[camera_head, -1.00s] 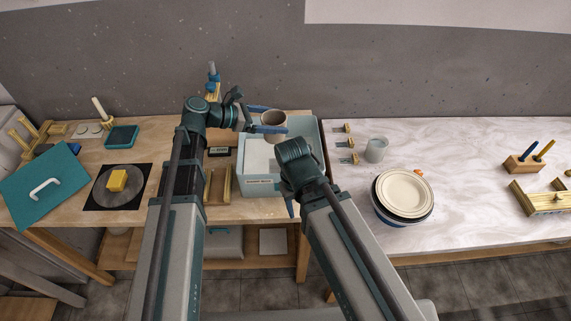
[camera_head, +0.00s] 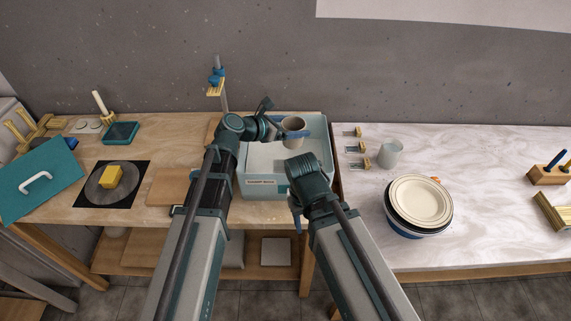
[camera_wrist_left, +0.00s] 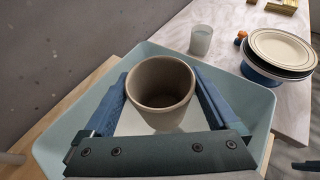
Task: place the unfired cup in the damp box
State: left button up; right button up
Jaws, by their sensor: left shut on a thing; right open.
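The unfired cup (camera_head: 293,137) is grey-brown, round and upright. The damp box (camera_head: 262,186) is a pale blue open box with a front label and a white floor. My left gripper (camera_head: 290,131) is shut on the cup, a finger on either side, over the back part of the box. In the left wrist view the cup (camera_wrist_left: 160,92) sits between the blue fingers, framed by the box walls (camera_wrist_left: 252,101). I cannot tell whether its base touches the floor. My right gripper (camera_head: 297,217) is open and empty at the box's front; its fingers are mostly hidden.
A teal lid-like panel (camera_head: 62,178) with a white handle lies at the left. A yellow block (camera_head: 110,177) sits on a round plate. Right of the box stand small clamps, a glass (camera_head: 390,153) and stacked plates (camera_head: 420,201).

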aim_at(295, 144)
pick_arm(q)
jog(key=shift+w+d+r+n+t+y, duration=0.3)
jog(key=shift+w+r+n+t+y, duration=0.2)
jog(key=shift+w+n+t, duration=0.3)
notch_tip(295, 144, down, 10)
jog(key=b, duration=1)
jog(key=shift+f, duration=0.2)
jog(key=shift+r, duration=0.15)
jog(key=shift+s, duration=0.1)
jog(key=o, duration=1.2)
jog(key=shift+f, duration=0.2)
jog(key=shift+o, duration=0.5)
jog(key=shift+r, duration=0.25)
jog(key=p+v, duration=0.4)
jog(key=v, duration=0.8)
jog(key=shift+p, duration=0.35)
